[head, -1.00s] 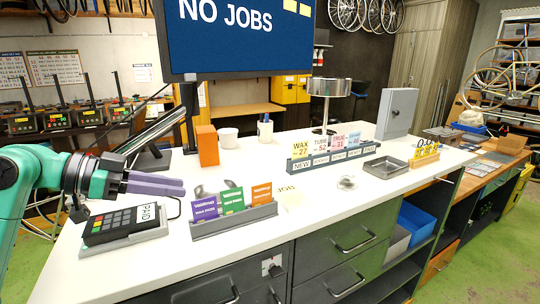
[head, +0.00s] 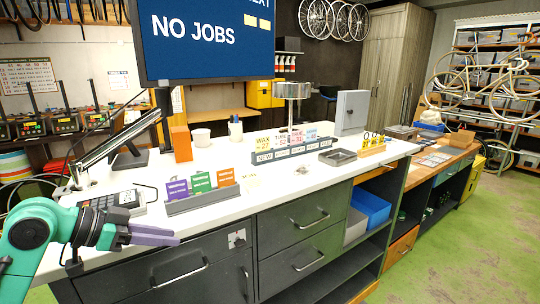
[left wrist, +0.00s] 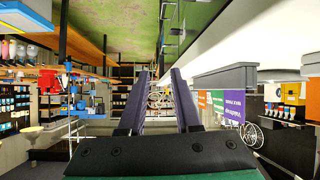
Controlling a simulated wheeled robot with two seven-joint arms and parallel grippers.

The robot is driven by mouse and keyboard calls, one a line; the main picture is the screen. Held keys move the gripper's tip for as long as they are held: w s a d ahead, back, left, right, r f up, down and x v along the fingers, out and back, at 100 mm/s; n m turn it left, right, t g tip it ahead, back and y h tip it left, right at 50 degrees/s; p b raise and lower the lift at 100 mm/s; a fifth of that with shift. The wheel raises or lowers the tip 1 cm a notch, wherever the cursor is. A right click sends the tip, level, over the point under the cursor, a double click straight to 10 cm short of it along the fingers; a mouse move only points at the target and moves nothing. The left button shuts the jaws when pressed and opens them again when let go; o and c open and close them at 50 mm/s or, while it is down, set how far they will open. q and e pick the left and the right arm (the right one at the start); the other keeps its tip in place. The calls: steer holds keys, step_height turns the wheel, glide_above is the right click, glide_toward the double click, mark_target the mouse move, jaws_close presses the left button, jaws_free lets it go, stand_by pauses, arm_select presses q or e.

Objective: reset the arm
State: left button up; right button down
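My left gripper (head: 152,235) comes in from the left of the head view, with a teal arm and purple fingers. It is in front of the counter's front edge, near the dark drawers, with nothing in it. In the left wrist view the two purple fingers (left wrist: 160,82) stand apart with an empty gap between them. My right arm and gripper do not show.
The white counter (head: 262,182) carries a card holder (head: 208,201), a payment terminal (head: 112,202), a ticket rack (head: 292,152) and a tray (head: 338,157). A monitor (head: 205,40) stands behind. Green floor (head: 470,230) is free at the right.

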arm_select(q)
steer(key=s+d+f+n+g+y, duration=0.1)
steer(key=s+f+n+y, duration=0.15)
steer(key=f, duration=0.85)
steer(key=s+d+f+n+g+y, duration=0.15)
steer(key=s+f, duration=0.25)
steer(key=f, duration=0.6)
steer(key=s+a+f+n+y, duration=0.1)
steer(key=s+f+n+y, duration=0.2)
steer(key=s, duration=0.4)
steer(key=s+a+f+n+y, duration=0.1)
steer(key=s+a+f+y, duration=0.1)
steer(key=s+f, duration=0.4)
steer(key=s+f+g, duration=0.1)
steer(key=s+f, duration=0.1)
steer(key=f, duration=1)
steer(key=s+f+g, duration=0.1)
steer(key=s+f, duration=0.1)
steer(key=f, duration=1)
steer(key=s+a+f+g, duration=0.1)
steer(key=s+a+f, duration=0.1)
steer(key=s+f, duration=1)
steer(key=s, duration=0.4)
steer(key=shift+a+f+m, duration=0.2)
steer(key=shift+a+m, duration=0.2)
